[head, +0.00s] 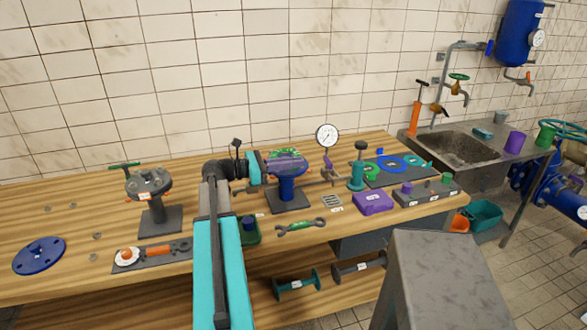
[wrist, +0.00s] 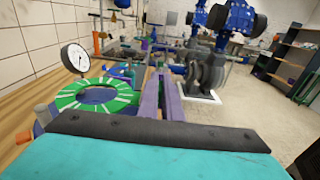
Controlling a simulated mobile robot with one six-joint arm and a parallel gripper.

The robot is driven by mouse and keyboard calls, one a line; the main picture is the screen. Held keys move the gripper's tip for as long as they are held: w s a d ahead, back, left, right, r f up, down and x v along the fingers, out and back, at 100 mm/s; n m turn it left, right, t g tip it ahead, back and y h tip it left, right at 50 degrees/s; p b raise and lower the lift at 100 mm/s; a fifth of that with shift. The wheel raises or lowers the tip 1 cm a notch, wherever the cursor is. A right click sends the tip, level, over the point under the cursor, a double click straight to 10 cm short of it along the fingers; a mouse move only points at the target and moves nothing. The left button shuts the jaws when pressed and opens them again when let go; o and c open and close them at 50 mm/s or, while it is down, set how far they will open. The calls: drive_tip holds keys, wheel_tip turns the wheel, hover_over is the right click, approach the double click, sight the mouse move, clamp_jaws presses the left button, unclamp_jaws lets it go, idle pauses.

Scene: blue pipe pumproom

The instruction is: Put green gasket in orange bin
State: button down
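A green ring with pale marks, which looks like a gasket, lies on top of the blue pedestal (head: 288,187). It shows as a green ring (wrist: 70,101) at the left of the wrist view and as a green patch (head: 287,153) in the head view. My gripper (head: 264,168) is beside the pedestal's left side, apart from or near the ring. The orange bin (head: 459,224) stands low beyond the bench's right end, partly hidden.
A teal bin (head: 486,214) is beside the orange one. A dial gauge (head: 327,136) stands behind the pedestal. A purple box (head: 373,201) and a grey tray (head: 428,196) sit to the right. A wrench (head: 301,226) lies in front. A sink (head: 455,148) is at far right.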

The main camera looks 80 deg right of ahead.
drive_tip(key=shift+d, duration=0.1)
drive_tip(key=shift+w+d, duration=0.1)
drive_tip(key=shift+d, duration=0.55)
drive_tip(key=shift+d+f+p, duration=0.15)
drive_tip(key=shift+d+p, duration=0.1)
drive_tip(key=shift+p, duration=0.1)
drive_tip(key=shift+a+f+p, duration=0.15)
drive_tip(key=shift+f+p, duration=0.75)
drive_tip(key=shift+f, duration=0.6)
drive_tip(key=shift+f, duration=0.15)
drive_tip(key=c, duration=1.9)
unclamp_jaws()
drive_tip(key=shift+c, duration=0.2)
drive_tip(key=shift+f+b, duration=0.15)
drive_tip(key=shift+b, duration=0.4)
drive_tip(key=b+v, duration=0.3)
drive_tip(key=v, duration=1)
drive_tip(key=shift+w+a+b, duration=0.25)
drive_tip(key=shift+w+b, duration=0.05)
